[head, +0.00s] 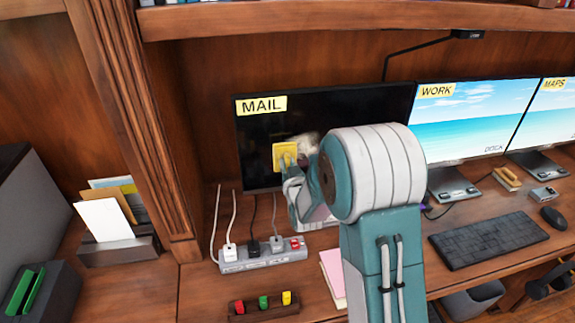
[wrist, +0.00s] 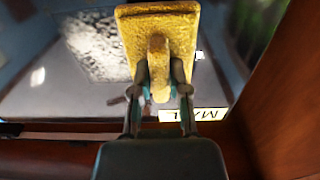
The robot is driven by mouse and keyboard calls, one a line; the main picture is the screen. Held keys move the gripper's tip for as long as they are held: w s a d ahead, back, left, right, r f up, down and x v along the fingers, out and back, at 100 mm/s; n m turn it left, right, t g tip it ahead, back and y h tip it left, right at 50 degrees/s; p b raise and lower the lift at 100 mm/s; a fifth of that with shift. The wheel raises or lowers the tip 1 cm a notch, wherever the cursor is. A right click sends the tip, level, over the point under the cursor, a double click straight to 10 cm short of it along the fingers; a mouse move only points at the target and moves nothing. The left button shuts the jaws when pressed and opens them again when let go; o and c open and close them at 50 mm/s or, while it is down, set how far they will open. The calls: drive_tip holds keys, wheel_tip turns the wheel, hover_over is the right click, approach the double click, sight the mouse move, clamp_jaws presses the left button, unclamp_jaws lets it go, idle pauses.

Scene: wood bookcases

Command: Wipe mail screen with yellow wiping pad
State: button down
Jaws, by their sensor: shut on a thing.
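The mail screen (head: 352,112) is a dark monitor with a yellow MAIL label (head: 262,105) at its upper left corner. A pale smudged patch (head: 306,143) shows on it beside the pad. My gripper (head: 288,164) is shut on the handle of the yellow wiping pad (head: 285,153), in front of the screen's left part. In the wrist view, my gripper (wrist: 157,85) pinches the handle of the pad (wrist: 131,28). A grey-white speckled patch (wrist: 92,48) lies left of the pad there. I cannot tell whether the pad touches the screen. My arm hides the screen's lower right.
A power strip (head: 262,257) with plugs and cables lies below the screen. The work screen (head: 470,118) and maps screen (head: 552,125) stand right. A wooden pillar (head: 130,120) bounds the left and a shelf (head: 350,22) the top. A keyboard (head: 487,241) lies right.

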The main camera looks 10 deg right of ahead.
drive_tip(key=shift+w, duration=0.85)
drive_tip(key=shift+s+d, duration=0.15)
drive_tip(key=shift+d, duration=1.65)
drive_tip(key=d, duration=0.7)
drive_tip(key=shift+w, duration=0.2)
